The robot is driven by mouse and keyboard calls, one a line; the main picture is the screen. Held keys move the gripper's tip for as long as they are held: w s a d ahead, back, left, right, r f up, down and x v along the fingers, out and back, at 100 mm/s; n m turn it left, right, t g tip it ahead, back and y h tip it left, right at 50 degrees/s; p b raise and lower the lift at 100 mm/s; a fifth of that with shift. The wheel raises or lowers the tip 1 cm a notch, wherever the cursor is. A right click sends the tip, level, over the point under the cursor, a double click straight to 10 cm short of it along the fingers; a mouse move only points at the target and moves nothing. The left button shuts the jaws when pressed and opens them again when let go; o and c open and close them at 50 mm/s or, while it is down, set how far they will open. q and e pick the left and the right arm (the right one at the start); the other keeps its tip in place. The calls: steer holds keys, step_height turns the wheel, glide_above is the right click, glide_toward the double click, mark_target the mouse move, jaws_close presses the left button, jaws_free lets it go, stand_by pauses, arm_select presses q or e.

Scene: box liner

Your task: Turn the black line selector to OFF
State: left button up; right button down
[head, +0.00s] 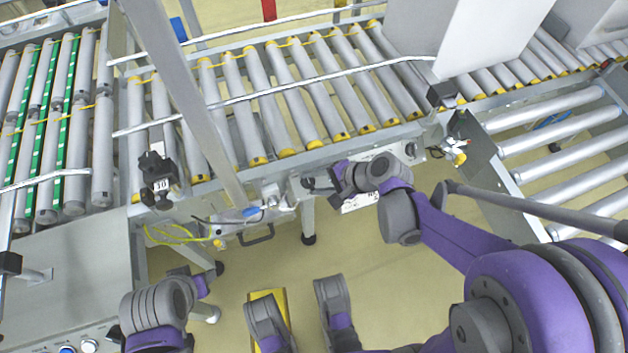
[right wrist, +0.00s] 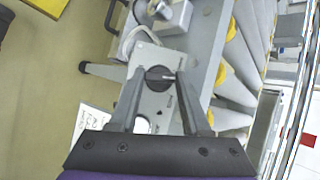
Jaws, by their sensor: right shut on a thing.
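The black line selector (right wrist: 158,77) is a round knob on a pale metal plate (right wrist: 154,104) on the conveyor's side. A white mark on its face points right in the right wrist view. My right gripper (right wrist: 160,74) is shut on the selector, one dark finger on each side. The plate's print is too small to read. In the head view my right gripper (head: 315,184) reaches in from the right to the conveyor frame, and mostly hides the selector. My left gripper (head: 212,271) is low on the left, away from the selector; its finger spacing is unclear.
The roller conveyor (head: 290,95) runs behind the selector. A black clamp (head: 157,175) and yellow-green wires (head: 170,236) are to the left. A white sheet (head: 360,202) is below my right gripper. The floor (head: 262,272) between my arms is mostly clear.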

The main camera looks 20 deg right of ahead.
steer(key=shift+f+m+t, duration=0.1)
steer(key=shift+m+t, duration=0.4)
steer(key=shift+m, duration=0.4)
steer(key=shift+c, duration=1.8)
jaws_free()
